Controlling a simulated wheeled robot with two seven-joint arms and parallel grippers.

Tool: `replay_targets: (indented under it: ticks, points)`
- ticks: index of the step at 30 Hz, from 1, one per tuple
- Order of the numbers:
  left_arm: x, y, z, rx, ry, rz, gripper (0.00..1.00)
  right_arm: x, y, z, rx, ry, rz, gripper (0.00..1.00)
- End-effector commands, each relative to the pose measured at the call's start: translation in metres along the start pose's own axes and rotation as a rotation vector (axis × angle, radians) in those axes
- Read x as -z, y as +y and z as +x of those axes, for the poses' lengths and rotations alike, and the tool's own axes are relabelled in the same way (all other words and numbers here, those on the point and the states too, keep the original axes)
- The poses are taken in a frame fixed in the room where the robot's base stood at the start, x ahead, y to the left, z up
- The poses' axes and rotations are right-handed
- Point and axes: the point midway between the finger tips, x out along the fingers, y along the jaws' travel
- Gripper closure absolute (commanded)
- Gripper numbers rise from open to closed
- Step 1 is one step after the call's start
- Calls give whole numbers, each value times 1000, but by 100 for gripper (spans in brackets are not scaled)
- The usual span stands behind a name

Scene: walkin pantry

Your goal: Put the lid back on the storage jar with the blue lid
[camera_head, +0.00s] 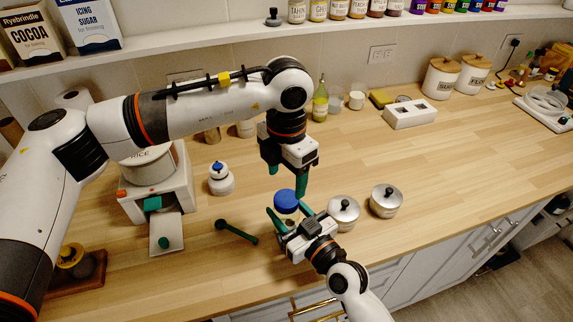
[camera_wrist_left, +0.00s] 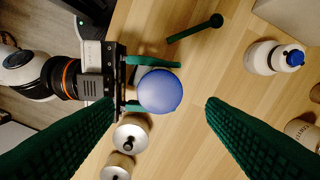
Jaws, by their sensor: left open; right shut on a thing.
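The blue lid (camera_head: 286,199) sits on top of a small clear storage jar (camera_head: 289,217). I cannot tell whether it is fully seated. My right gripper (camera_head: 287,211) is shut on the jar, one green finger on each side, near the counter's front. In the left wrist view the round blue lid (camera_wrist_left: 160,91) is seen from above and hides most of the jar. My left gripper (camera_head: 288,180) is open and empty above the lid, pointing down. In the wrist view its green fingers (camera_wrist_left: 158,105) stand wide on both sides, apart from the lid.
Two metal-lidded pots (camera_head: 343,214) (camera_head: 385,201) stand right of the jar. A green scoop-like tool (camera_head: 236,232) lies to its left. A white bottle with a blue cap (camera_head: 221,181) and a white dispenser (camera_head: 150,190) stand further left. The counter's middle right is clear.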

Motion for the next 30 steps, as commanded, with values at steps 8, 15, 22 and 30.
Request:
replay_targets:
  ticks: [8, 15, 22, 30]
  points:
    - [0, 0, 43, -2, -2, 0, 35, 0, 0, 0, 0, 1, 0, 100]
    - [0, 0, 57, 0, 0, 0, 35, 0, 0, 0, 0, 1, 0, 100]
    - [0, 0, 57, 0, 0, 0, 35, 0, 0, 0, 0, 1, 0, 100]
    - [0, 0, 57, 0, 0, 0, 76, 0, 0, 0, 0, 1, 0, 100]
